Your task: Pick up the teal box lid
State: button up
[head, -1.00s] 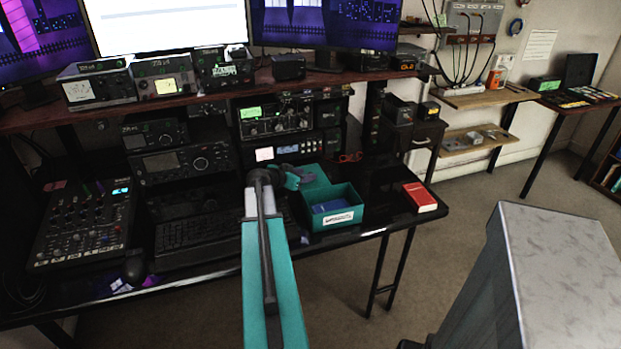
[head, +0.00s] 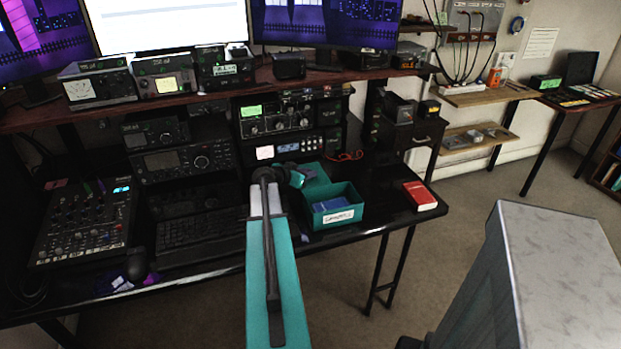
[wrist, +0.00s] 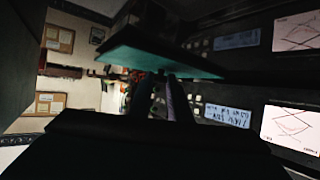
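The teal box lid (head: 317,174) shows in the head view just behind and left of the open teal box (head: 345,213), partly hidden by the box and my gripper. In the wrist view the lid (wrist: 150,52) is a large slanted teal panel just beyond the fingertips. My gripper (head: 297,178) is at the lid's left side in the head view. In the wrist view my gripper's fingers (wrist: 161,76) are dark, with a narrow gap between them that looks empty. I cannot tell whether a finger touches the lid.
A blue item (head: 330,205) lies in the box. A red book (head: 420,195) lies at the desk's right end. A keyboard (head: 200,232) and mixer (head: 85,222) are to the left. Radios (head: 290,118) stand behind. Bare desk (head: 380,190) lies between box and book.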

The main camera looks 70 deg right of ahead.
grip_shut()
jog(key=shift+r, duration=0.15)
notch_tip(320, 180, up, 10)
jog(key=b, duration=0.1)
dwell(0.6)
dwell(0.5)
